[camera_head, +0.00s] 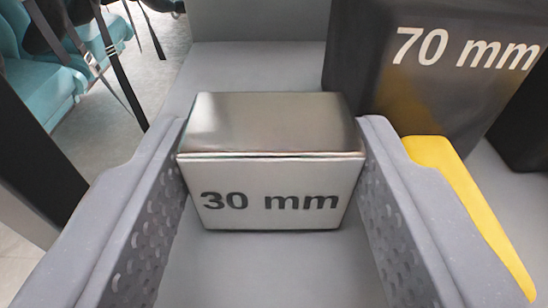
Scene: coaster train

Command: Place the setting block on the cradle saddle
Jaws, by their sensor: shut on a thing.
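A silver metal block marked "30 mm" (272,165) sits between the two grey padded fingers of my gripper (273,170). The fingers touch its left and right sides, so my gripper is shut on it. The block looks level, with its marked face towards the camera. Grey surface shows below and behind it; I cannot tell if the block rests on it or is just above. No cradle saddle can be made out in this view.
A large dark block marked "70 mm" (435,70) stands close behind and right of my right finger. A yellow piece (468,210) lies along the right finger's outer side.

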